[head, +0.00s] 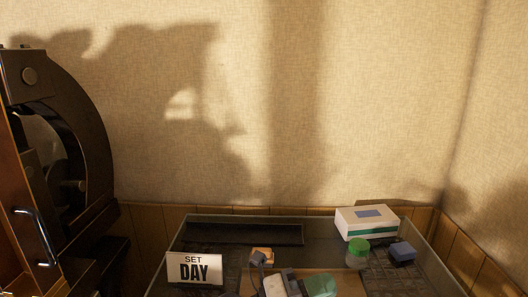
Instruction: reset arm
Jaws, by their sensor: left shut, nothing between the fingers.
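A tall dark machine with a curved frame (88,140) stands at the left edge, and it may be the press. I cannot tell which part is the arm to be reset. My right gripper is not in view.
A shallow glass-sided tray (440,270) stands against the wall.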

